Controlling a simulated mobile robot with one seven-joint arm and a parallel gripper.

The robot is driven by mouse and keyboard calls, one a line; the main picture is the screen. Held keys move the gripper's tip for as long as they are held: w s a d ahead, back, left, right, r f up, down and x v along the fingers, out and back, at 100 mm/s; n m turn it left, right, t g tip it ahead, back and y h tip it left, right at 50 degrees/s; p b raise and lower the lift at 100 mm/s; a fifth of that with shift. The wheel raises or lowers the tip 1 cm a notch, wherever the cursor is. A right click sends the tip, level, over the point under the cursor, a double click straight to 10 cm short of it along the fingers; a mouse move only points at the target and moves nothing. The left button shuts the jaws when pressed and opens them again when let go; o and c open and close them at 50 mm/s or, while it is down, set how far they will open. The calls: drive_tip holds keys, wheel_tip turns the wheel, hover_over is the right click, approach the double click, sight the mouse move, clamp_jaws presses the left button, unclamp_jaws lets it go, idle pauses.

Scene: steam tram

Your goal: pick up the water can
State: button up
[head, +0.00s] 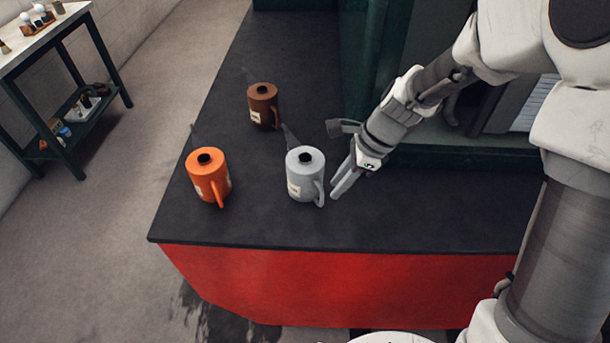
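Three similar cans with spouts, dark caps and side handles stand upright on the black deck. They are a pale grey can (304,176), an orange can (209,178) and a brown can (262,106). Their labels are too small to read, so I cannot tell by text which is the water can. My gripper (337,186) is just right of the grey can, close to its handle (320,190). Its fingers point down and left, slightly parted, with nothing between them. I cannot tell whether a fingertip touches the handle.
The black deck (260,220) has a red front (330,285) and an open drop at its left and front edges. A dark green structure (460,158) stands right behind my gripper. A work table (45,45) with small items stands at the far left.

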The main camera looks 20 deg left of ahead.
drive_tip(key=shift+a+x, duration=0.2)
drive_tip(key=shift+x, duration=1.15)
drive_tip(key=shift+a+x, duration=0.25)
drive_tip(key=shift+x, duration=1.15)
drive_tip(key=shift+d+r, duration=0.1)
drive_tip(key=shift+r, duration=0.15)
clamp_jaws()
